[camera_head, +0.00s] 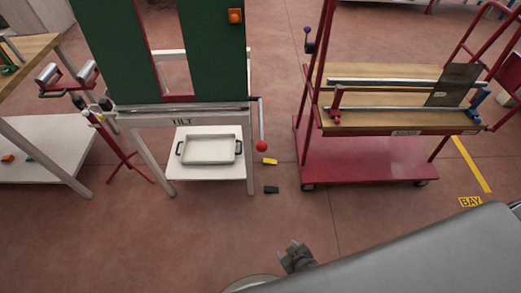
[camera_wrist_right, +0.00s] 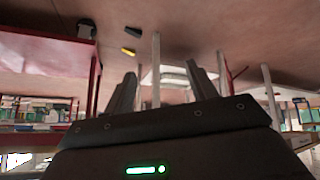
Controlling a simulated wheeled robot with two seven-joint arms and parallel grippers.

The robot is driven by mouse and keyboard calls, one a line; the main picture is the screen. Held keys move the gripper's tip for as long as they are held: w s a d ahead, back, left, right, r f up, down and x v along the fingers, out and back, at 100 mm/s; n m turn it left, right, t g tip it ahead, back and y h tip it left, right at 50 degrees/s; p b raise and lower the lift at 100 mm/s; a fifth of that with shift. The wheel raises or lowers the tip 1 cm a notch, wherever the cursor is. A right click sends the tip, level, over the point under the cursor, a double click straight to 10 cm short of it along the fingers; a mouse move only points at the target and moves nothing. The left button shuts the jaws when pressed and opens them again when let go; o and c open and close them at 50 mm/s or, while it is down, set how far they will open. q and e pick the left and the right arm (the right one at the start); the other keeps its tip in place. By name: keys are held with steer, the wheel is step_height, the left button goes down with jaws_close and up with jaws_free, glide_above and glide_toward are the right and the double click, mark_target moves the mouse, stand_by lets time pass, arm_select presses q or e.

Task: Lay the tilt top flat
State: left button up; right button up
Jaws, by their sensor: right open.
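The tilt top (camera_head: 215,50) is two dark green panels with a gap between them, standing steeply raised on a pale frame marked TILT (camera_head: 182,122). A lever with a red ball knob (camera_head: 262,146) hangs down at the frame's right side. My right gripper (camera_head: 297,257) is open and empty, low in the head view, well in front of the frame and apart from the lever. Its two dark fingers (camera_wrist_right: 160,88) show spread in the right wrist view, with nothing between them. My left gripper is not in view.
A white tray (camera_head: 210,160) sits on the shelf under the frame. A yellow block (camera_head: 270,161) and a black block (camera_head: 271,190) lie on the floor nearby. A red cart (camera_head: 360,172) stands right, a red roller stand (camera_head: 122,160) left.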

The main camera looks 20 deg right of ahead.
steer(key=w+a+r+t, duration=0.3)
steer(key=w+a+r, duration=0.1)
steer(key=w+r, duration=0.3)
steer(key=m+t+h+b, duration=0.1)
steer(key=m+t+b, duration=0.15)
steer(key=t, duration=0.45)
glide_toward(263, 151)
steer(key=w, duration=1.1)
steer(key=shift+w+f, duration=0.1)
steer(key=shift+f, duration=0.05)
steer(key=shift+w, duration=0.5)
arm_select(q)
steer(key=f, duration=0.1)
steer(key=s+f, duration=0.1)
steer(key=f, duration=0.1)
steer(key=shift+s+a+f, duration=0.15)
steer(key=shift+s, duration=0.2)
arm_select(e)
steer(key=shift+w, duration=0.1)
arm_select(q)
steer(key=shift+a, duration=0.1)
